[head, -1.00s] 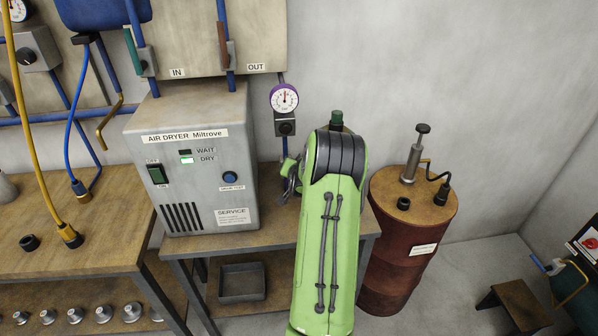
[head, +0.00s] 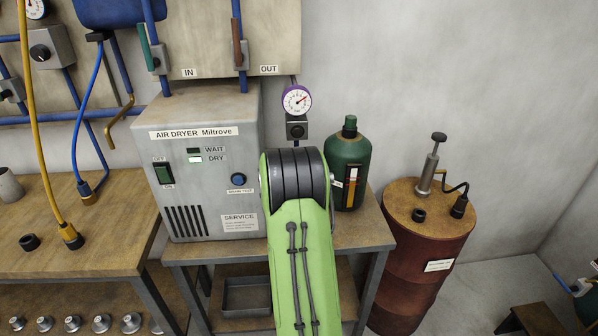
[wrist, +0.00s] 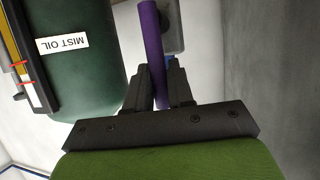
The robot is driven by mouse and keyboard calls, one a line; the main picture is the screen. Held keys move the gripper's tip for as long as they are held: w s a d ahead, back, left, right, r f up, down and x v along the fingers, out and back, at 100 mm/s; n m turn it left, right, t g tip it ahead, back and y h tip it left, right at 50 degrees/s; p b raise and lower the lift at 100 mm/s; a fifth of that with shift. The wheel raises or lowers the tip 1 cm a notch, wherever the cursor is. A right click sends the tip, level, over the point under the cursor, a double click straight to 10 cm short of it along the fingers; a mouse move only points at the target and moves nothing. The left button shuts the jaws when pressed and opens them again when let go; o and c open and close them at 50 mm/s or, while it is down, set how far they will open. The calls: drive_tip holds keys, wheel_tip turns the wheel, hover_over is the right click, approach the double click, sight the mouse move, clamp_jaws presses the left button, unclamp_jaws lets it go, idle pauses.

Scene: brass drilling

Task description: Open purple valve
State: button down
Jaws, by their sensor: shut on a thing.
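The purple valve handle (wrist: 151,35) is a long purple bar that shows in the wrist view. My gripper (wrist: 162,90) is shut on it, with one black finger on each side of the bar. In the head view my green arm hides the gripper and the handle. A purple-rimmed gauge (head: 297,100) hangs on a pipe under the OUT label, its needle pointing up and to the right.
A dark green mist oil bottle (head: 347,172) stands right of my arm; in the wrist view it (wrist: 95,85) is close left of the fingers. The grey air dryer (head: 205,165) stands left. A red-brown drum (head: 425,262) with a pump is further right.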

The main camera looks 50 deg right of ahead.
drive_tip(key=shift+f, duration=0.1)
drive_tip(key=c, duration=1.1)
unclamp_jaws()
drive_tip(key=shift+a, duration=0.1)
drive_tip(key=v, duration=1.5)
drive_tip(key=shift+s+a+r, duration=0.15)
drive_tip(key=shift+a+r, duration=0.05)
drive_tip(key=shift+a, duration=0.05)
